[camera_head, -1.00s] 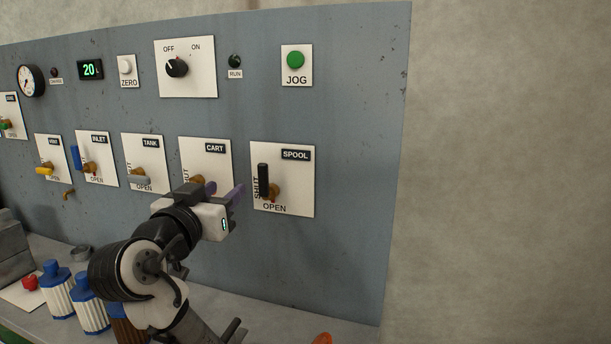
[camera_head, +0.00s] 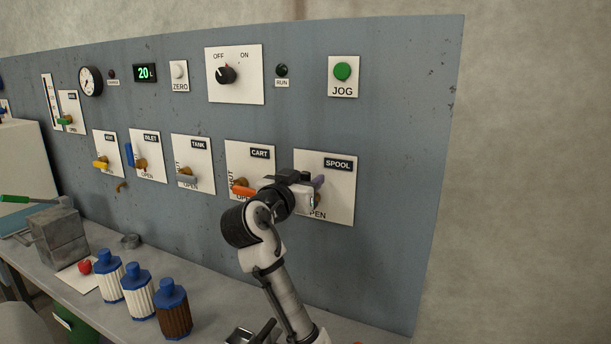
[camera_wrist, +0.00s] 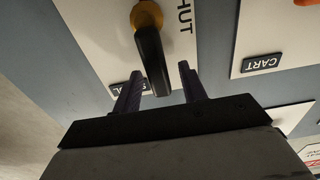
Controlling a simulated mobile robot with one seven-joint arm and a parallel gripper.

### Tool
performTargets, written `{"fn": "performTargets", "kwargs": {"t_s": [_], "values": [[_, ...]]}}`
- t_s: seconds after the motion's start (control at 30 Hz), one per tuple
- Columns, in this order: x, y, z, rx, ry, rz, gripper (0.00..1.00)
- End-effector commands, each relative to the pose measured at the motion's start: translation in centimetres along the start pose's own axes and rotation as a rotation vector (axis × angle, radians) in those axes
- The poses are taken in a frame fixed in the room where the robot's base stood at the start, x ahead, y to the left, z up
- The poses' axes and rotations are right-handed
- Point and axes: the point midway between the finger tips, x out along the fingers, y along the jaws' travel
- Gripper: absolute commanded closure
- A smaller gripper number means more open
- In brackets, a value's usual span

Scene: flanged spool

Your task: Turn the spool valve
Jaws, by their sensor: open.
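The spool valve's black lever (camera_wrist: 152,60) sticks out from a brass hub (camera_wrist: 147,15) on a white plate, lettered SHUT beside it. In the wrist view, the lever's free end lies between the two spread fingers of my gripper (camera_wrist: 160,85), with gaps showing on both sides. I cannot tell whether the fingers touch it. In the head view, my gripper (camera_head: 318,182) is in front of the SPOOL plate (camera_head: 341,190) and hides the lever. The SPOOL label (camera_head: 338,163) shows above it.
The CART valve's orange lever (camera_head: 243,190) is close on the left of my gripper. Other valves line the grey panel (camera_head: 400,200) further left. A green JOG button (camera_head: 342,72) is above. Several blue-capped bottles (camera_head: 139,298) stand on the bench below.

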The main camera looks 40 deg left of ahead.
Motion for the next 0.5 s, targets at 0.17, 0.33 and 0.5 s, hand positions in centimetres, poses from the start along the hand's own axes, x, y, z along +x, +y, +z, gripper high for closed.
{"fn": "performTargets", "kwargs": {"t_s": [0.17,0.33,0.5], "values": [[0.46,0.03,0.04,0.000,-0.001,0.001,0.58],[0.43,0.02,0.04,0.000,0.000,0.000,0.58],[0.41,0.01,0.03,0.000,0.000,0.000,0.80]]}}
